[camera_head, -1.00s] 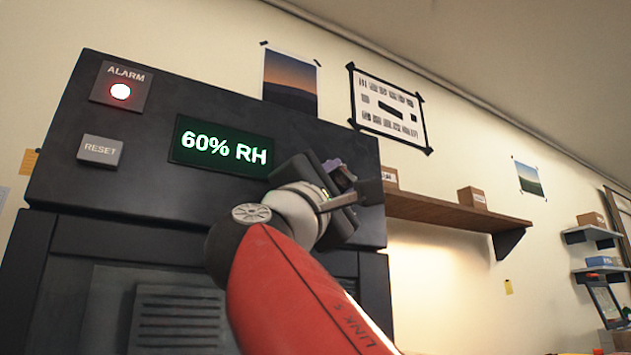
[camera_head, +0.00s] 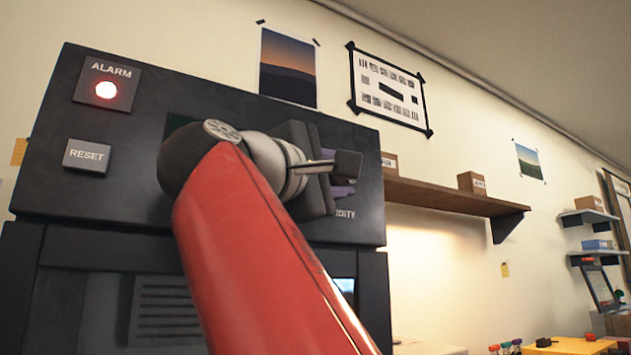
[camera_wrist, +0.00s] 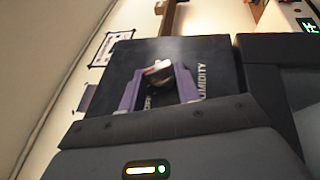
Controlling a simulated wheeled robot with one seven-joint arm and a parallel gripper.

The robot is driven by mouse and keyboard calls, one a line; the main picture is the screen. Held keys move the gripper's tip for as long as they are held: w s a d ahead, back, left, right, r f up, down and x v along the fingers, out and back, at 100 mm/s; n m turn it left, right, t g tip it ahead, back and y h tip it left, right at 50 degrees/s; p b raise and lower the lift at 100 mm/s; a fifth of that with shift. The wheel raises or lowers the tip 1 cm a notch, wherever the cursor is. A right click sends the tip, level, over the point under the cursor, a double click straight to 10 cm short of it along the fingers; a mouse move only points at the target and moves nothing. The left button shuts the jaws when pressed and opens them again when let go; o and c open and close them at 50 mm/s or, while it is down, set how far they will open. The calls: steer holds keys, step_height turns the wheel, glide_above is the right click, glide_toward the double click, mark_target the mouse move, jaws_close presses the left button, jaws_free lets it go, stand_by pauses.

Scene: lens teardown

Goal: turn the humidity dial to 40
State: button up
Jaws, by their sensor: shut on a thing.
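The humidity dial (camera_wrist: 158,69) is a pale metallic knob on the dark cabinet's panel, beside the printed word HUMIDITY. In the wrist view it sits between the two purple fingers of my gripper (camera_wrist: 158,86), which are shut on it. In the head view my gripper (camera_head: 342,192) is at the right part of the panel, and my wrist and fingers hide the dial. The humidity display (camera_head: 178,124) is almost wholly covered by my arm, so its reading cannot be seen now. The dial's scale is too hidden to read.
The dark cabinet (camera_head: 120,195) carries a lit red alarm light (camera_head: 106,90) and a grey RESET button (camera_head: 87,156) at left. A wooden shelf (camera_head: 430,193) with small boxes juts out right of the panel. Posters hang on the wall behind.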

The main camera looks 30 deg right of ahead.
steer(key=shift+f, duration=0.1)
steer(key=o, duration=0.9)
steer(key=shift+v, duration=3.9)
steer(key=shift+s, duration=0.1)
